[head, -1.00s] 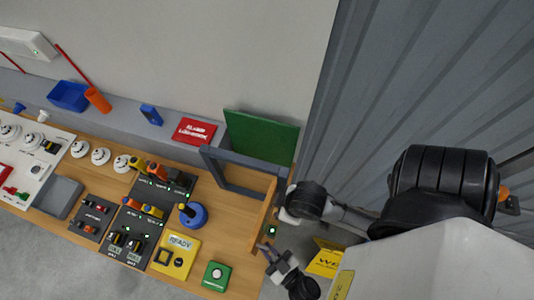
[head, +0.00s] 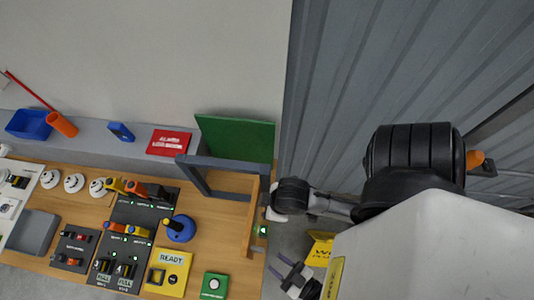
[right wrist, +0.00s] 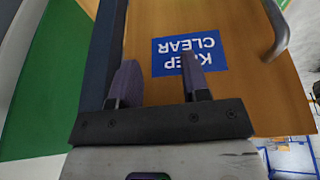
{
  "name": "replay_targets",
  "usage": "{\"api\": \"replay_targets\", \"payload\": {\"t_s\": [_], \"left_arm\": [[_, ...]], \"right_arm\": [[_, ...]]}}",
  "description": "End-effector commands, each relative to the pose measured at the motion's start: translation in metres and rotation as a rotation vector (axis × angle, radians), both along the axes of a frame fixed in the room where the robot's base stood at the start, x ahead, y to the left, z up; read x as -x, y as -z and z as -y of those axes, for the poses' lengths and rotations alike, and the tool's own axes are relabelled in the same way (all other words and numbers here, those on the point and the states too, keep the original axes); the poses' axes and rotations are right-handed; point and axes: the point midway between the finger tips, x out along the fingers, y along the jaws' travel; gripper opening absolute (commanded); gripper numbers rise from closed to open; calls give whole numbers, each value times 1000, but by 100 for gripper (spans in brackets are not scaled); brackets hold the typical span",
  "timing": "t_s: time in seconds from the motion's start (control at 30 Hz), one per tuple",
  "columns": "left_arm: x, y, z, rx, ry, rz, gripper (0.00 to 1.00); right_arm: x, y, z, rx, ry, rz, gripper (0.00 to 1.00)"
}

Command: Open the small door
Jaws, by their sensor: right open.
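The small door (head: 254,222) is a wooden panel hinged to the right post of a dark grey frame (head: 226,162). It stands open, swung toward the front, and shows nearly edge-on in the head view. In the right wrist view the door (right wrist: 230,95) carries a blue KEEP CLEAR label (right wrist: 190,52) and a metal handle (right wrist: 277,32). My right gripper (right wrist: 159,62) is open and empty, its fingers against or just before the door face; I cannot tell contact.
A green panel (head: 235,135) stands behind the frame. On the bench left of the door are a blue-based joystick (head: 180,230), a yellow READY box (head: 168,273) and a green button box (head: 213,286). A corrugated grey wall (head: 340,90) rises at the right.

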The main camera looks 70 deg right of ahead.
Motion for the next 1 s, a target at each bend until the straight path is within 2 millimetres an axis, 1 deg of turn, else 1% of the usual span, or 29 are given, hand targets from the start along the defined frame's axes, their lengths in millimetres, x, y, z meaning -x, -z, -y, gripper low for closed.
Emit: {"api": "replay_targets", "payload": {"t_s": [0.03,0.2,0.4,0.6,1.0], "left_arm": [[11,3,-4,-1,1,-3,36],[38,2,-13,-2,1,-2,36],[59,1,-20,-1,2,-1,36],[68,0,-23,-1,2,-1,36],[68,0,-23,-1,2,0,36]], "right_arm": [[0,6,0,0,-1,0,43],[0,13,1,4,-3,0,43],[0,18,2,8,-6,-1,43],[0,20,2,8,-6,-1,43],[0,19,1,4,-2,0,43]]}}
